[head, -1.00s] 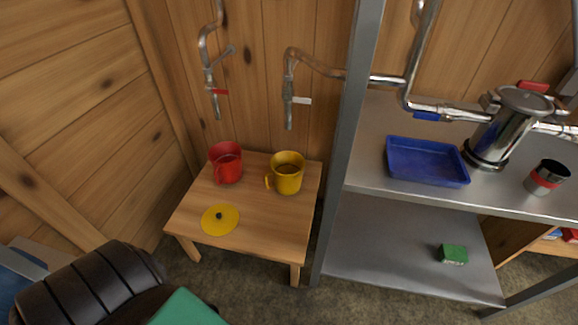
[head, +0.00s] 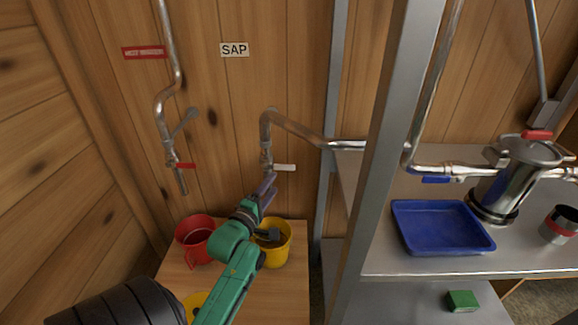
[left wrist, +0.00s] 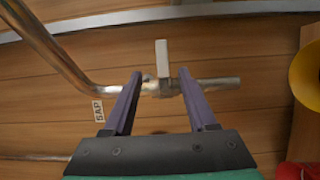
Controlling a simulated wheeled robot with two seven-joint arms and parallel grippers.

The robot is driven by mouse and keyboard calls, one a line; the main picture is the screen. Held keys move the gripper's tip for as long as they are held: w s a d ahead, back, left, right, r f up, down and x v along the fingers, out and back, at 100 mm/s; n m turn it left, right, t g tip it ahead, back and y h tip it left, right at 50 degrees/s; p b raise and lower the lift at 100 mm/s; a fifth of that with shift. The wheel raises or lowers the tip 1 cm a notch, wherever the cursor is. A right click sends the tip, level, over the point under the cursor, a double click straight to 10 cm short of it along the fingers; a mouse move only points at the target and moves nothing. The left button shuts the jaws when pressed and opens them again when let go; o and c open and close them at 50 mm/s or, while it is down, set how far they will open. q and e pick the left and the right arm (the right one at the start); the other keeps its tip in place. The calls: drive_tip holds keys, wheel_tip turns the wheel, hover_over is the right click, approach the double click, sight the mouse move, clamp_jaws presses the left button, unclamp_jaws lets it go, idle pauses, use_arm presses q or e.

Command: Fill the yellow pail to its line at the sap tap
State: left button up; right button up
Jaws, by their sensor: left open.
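The yellow pail (head: 282,250) stands on the small wooden table below the sap tap (head: 266,153), partly hidden behind my left arm. Its rim also shows at the right edge of the left wrist view (left wrist: 307,75). I cannot tell its fill level. The tap has a white lever (head: 285,167) pointing right. My left gripper (head: 266,186) is open and empty just below and in front of the tap. In the left wrist view the white lever (left wrist: 162,58) stands beyond the fingertips, between the two fingers (left wrist: 158,78). My right gripper is out of view.
A red pail (head: 192,241) stands left of the yellow one, under a tap with a red lever (head: 185,165). The yellow lid (head: 192,302) lies at the front, partly hidden. A metal shelf post (head: 385,150) rises at right, with a blue tray (head: 440,228) beyond.

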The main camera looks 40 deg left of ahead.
sight(285, 169)
use_arm(q)
drive_tip(key=x, duration=1)
drive_tip(key=shift+a+f, duration=0.15)
drive_tip(key=shift+w+a, duration=0.1)
drive_tip(key=shift+w, duration=0.2)
clamp_jaws()
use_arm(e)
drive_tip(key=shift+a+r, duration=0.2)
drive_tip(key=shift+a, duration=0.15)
use_arm(q)
drive_tip(key=shift+f, duration=0.1)
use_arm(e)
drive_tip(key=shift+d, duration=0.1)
